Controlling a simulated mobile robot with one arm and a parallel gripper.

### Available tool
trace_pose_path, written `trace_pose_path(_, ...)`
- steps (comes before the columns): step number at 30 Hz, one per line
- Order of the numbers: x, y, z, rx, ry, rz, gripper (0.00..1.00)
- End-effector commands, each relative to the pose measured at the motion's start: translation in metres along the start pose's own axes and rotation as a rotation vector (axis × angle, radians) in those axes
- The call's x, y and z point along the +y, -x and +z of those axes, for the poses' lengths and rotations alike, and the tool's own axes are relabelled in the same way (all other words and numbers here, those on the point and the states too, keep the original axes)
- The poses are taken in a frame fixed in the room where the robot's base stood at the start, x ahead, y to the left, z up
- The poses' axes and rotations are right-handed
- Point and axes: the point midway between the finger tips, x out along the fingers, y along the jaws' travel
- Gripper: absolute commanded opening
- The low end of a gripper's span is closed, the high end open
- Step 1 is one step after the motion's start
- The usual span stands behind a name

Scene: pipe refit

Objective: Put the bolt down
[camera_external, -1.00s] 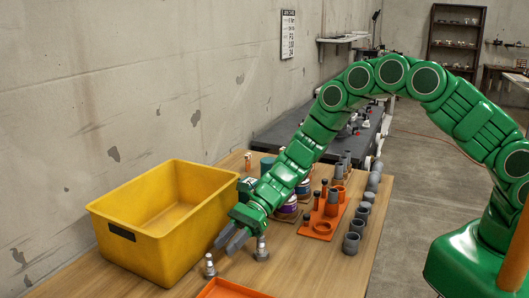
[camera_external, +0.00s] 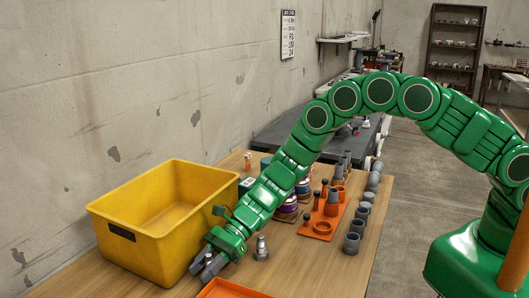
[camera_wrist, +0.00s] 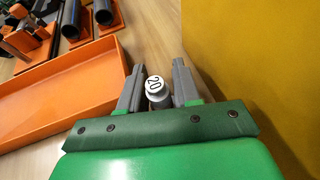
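The bolt (camera_external: 208,258) is a small grey metal piece near the front right corner of the yellow bin. In the wrist view its round white top marked 20 (camera_wrist: 153,84) faces the camera. My gripper (camera_external: 205,266) is low over the table with one finger on each side of the bolt; the wrist view also shows my gripper (camera_wrist: 158,82) around it. The fingers look open, with narrow gaps beside the bolt. The bolt's lower end is hidden. A second, similar grey bolt (camera_external: 261,248) stands upright on the table to the right.
The yellow bin (camera_external: 137,232) stands close on the left; its wall also fills the right of the wrist view (camera_wrist: 255,70). An orange tray (camera_external: 222,289) lies just in front. An orange holder (camera_external: 318,228) with dark pegs and several grey pipe pieces (camera_external: 352,243) stand to the right.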

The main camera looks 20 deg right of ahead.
Motion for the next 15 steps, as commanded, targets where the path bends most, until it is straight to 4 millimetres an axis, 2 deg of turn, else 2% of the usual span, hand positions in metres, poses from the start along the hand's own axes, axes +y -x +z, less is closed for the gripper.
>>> trace_pose_path(4,0.0,0.0003,-0.0002,0.0,-0.001,0.0,0.32)
trace_pose_path(11,0.0001,0.0005,-0.0004,0.0,-0.001,0.0,0.0)
trace_pose_path(15,0.0001,0.0005,-0.0005,0.0,-0.001,0.0,0.0)
